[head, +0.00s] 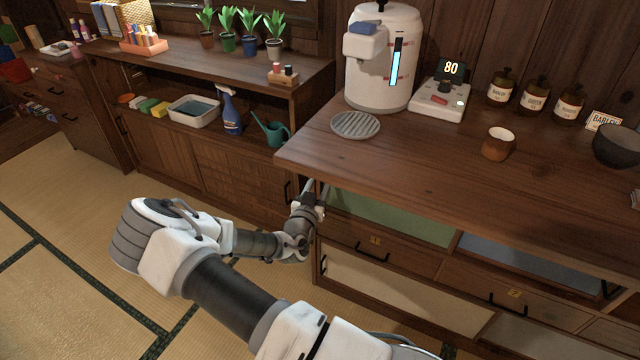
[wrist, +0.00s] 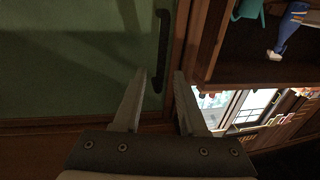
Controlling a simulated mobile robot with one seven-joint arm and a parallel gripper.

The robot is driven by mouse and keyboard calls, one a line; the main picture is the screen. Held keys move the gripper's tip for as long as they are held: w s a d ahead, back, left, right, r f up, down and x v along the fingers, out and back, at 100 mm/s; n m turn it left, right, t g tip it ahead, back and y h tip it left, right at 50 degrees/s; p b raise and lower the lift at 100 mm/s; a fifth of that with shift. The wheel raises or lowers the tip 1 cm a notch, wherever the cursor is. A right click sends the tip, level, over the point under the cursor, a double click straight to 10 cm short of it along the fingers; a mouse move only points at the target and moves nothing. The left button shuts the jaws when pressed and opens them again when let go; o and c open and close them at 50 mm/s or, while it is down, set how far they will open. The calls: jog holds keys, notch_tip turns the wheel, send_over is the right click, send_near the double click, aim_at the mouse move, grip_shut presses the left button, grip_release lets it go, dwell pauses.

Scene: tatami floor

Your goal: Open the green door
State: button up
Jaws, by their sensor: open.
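The green door (head: 390,218) is a green panel in a wooden frame, at the left end of the counter's front in the head view. It looks shut. It fills the left of the wrist view (wrist: 75,60), with a black bar handle (wrist: 161,50) near its frame edge. My gripper (head: 311,184) is at the counter's left front corner, beside the door's left edge, and covers the handle there. In the wrist view my gripper (wrist: 159,75) is open and empty, its fingertips on either side of the handle's lower end. I cannot tell whether they touch it.
The wooden counter (head: 450,175) overhangs the door, just above my gripper, with a dispenser (head: 383,60) and a round grate (head: 355,124) on it. A lower shelf unit (head: 200,150) stands left. Tatami floor (head: 60,220) is clear at left.

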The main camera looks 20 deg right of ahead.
grip_shut()
dwell(1.4)
